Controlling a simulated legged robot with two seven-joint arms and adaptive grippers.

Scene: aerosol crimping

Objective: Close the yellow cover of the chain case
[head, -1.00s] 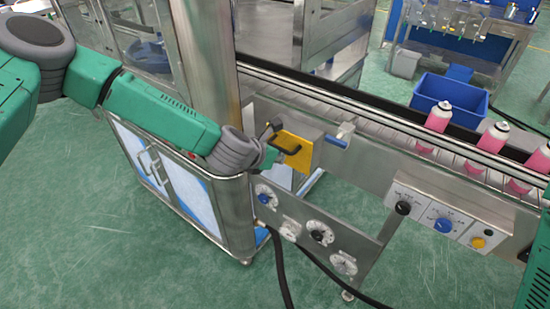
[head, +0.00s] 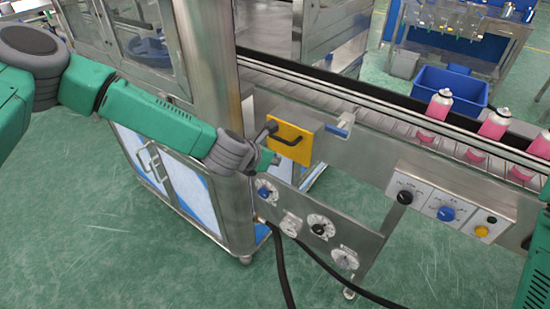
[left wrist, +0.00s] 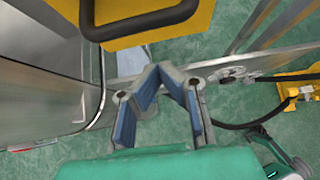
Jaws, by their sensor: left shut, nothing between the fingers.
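The yellow cover (head: 293,153) with its black handle (head: 286,139) sits on the front of the metal chain case (head: 322,135) in the head view. It looks about flush with the case, but its left edge is partly hard to see. In the left wrist view the yellow cover (left wrist: 192,28) and the black handle (left wrist: 140,22) fill the top. My left gripper (head: 273,160) is just below and left of the cover. Its blue-padded fingers (left wrist: 168,70) meet at the tips, empty and apart from the handle in the wrist view. My right gripper is out of view.
A conveyor with pink cans (head: 438,104) runs behind the case. Below is a dial panel (head: 320,228) with black hoses. A steel post (head: 212,70) stands close to my left arm. A control box (head: 440,210) is at right.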

